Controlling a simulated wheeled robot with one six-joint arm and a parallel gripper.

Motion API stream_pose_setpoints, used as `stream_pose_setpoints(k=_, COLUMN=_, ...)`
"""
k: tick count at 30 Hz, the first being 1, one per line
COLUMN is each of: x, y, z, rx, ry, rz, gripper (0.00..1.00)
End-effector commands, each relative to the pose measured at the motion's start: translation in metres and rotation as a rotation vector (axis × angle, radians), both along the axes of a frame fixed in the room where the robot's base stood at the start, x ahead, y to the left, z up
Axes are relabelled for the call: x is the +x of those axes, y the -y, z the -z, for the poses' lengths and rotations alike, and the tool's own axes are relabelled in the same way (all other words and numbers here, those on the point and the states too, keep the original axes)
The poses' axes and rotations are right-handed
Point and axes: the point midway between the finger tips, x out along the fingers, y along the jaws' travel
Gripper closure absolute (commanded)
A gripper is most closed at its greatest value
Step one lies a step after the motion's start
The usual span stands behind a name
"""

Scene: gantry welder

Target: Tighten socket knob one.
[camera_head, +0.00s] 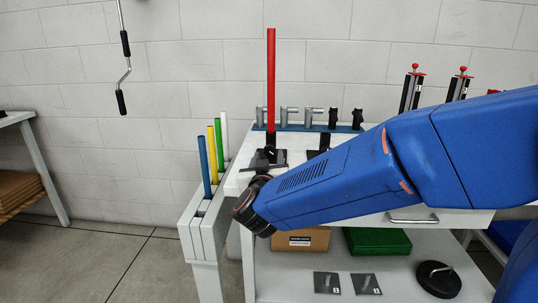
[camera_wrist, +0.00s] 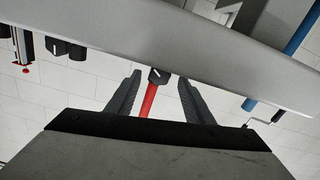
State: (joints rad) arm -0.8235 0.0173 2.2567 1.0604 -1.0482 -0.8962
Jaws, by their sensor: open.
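A black knob (camera_wrist: 159,76) with a white mark shows in the wrist view, below the grey table edge in the picture. My gripper (camera_wrist: 160,80) is open, with one dark finger on each side of the knob and visible gaps between; contact is not seen. A red rod (camera_wrist: 149,101) shows behind the knob. In the head view the red rod (camera_head: 271,80) stands upright in a black socket (camera_head: 268,156) at the near left of the white table (camera_head: 245,172). My blue arm reaches there; its fingers and the knob cannot be made out clearly.
Blue, yellow, green and white rods (camera_head: 214,150) stand in a grey rack left of the table. Grey fittings and black knobs (camera_head: 333,118) line the blue strip at the back. More black knobs (camera_wrist: 57,46) show left in the wrist view. A cardboard box (camera_head: 300,239) sits on the lower shelf.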

Motion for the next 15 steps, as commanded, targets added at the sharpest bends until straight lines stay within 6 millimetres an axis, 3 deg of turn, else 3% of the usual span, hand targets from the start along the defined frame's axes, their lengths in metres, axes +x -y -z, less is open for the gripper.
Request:
stream_pose_setpoints(k=6, x=0.023, y=0.001, z=0.0, rx=0.0, ry=0.0, rz=0.001, gripper=0.53)
stream_pose_setpoints(k=15, x=0.028, y=0.001, z=0.0, rx=0.0, ry=0.0, rz=0.001, gripper=0.53)
